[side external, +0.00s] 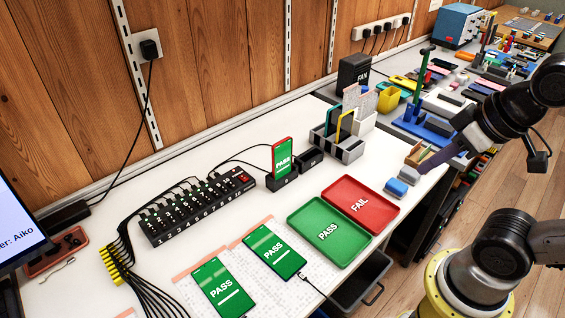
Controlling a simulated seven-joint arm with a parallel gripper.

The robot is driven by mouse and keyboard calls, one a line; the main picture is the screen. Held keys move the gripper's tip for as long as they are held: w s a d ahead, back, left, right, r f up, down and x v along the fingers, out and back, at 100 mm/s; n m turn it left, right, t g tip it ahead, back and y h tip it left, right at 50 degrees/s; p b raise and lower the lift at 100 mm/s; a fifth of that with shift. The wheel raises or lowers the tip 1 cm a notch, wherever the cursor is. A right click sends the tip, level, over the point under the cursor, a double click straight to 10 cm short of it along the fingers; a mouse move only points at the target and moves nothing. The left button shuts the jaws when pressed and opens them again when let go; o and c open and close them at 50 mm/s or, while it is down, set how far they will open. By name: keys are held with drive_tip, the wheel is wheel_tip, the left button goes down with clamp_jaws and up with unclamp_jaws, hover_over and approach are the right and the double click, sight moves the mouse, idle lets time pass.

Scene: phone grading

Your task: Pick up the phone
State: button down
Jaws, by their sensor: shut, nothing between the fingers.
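Three phones show green PASS screens. One phone in a red case (282,155) stands upright in a black dock (282,182). Two phones lie flat on printed sheets: one at the front left (222,287) and one to its right (274,250), near a cable end. My gripper (420,169) is at the right edge of the bench, well to the right of all the phones. It is shut and empty. Its fingertips are small and partly lost against the clutter behind.
A green PASS tray (327,254) and a red FAIL tray (374,224) lie empty at the bench's front edge. A blue and grey block (397,188) sits near my gripper. A black numbered hub (198,208) with cables lies left of the dock. An organiser (340,145) stands behind.

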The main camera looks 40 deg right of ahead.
drive_tip(key=c, duration=0.8)
unclamp_jaws()
